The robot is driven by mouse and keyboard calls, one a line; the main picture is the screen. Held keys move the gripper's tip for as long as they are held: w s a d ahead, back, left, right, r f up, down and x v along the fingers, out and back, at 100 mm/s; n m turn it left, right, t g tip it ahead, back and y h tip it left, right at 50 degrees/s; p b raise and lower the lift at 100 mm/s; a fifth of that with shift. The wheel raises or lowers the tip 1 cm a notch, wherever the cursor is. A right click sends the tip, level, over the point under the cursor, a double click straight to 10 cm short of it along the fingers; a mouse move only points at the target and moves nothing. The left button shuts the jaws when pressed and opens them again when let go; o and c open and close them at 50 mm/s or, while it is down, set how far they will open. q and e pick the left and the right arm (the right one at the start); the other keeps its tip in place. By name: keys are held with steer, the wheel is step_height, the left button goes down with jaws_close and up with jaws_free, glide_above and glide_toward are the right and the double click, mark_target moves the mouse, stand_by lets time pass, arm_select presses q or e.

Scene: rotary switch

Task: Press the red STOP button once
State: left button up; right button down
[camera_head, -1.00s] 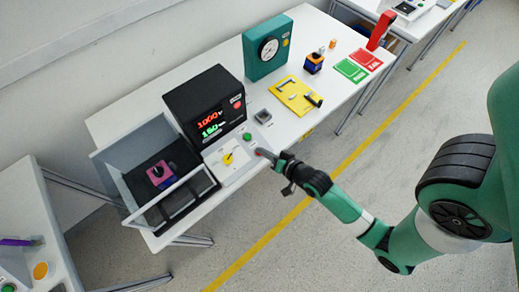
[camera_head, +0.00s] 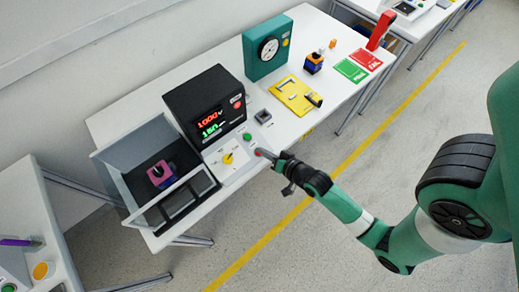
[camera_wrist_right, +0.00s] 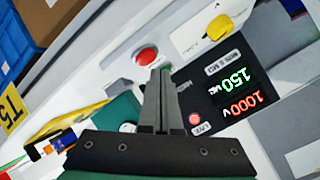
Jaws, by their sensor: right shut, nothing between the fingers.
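The red STOP button (camera_head: 259,152) sits at the front right of the white control panel (camera_head: 231,178). It also shows in the right wrist view (camera_wrist_right: 146,55), as a red dome in a pale ring. My right gripper (camera_head: 273,155) is shut and empty, its tips close to the button on its right side. In the right wrist view, the shut fingers (camera_wrist_right: 161,73) end just beside the button in the picture; whether they touch it I cannot tell. My left gripper is not in view.
A green button (camera_head: 247,136) and a yellow rotary knob (camera_head: 228,158) are on the same panel. Behind stands a black tester (camera_head: 208,105) with a lit display. An open-topped clear box (camera_head: 130,150) holds a purple device. A yellow tray (camera_head: 296,95) lies to the right.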

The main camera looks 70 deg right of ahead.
steer(key=shift+f, duration=0.1)
steer(key=shift+w+f, duration=0.1)
steer(key=shift+f, duration=0.2)
steer(key=shift+w+d+f+b, duration=0.1)
steer(key=shift+f+b, duration=0.3)
steer(key=shift+b, duration=0.05)
stand_by(0.5)
stand_by(0.3)
steer(key=shift+s+r+p, duration=0.2)
steer(key=shift+r+p, duration=0.6)
steer(key=shift+p, duration=0.2)
steer(key=r+p, duration=0.1)
steer(key=s+r+p, duration=0.1)
steer(key=r+p, duration=0.1)
steer(key=a+r+p, duration=0.1)
steer(key=p, duration=0.1)
steer(key=shift+s+r, duration=0.2)
steer(key=shift+r, duration=0.2)
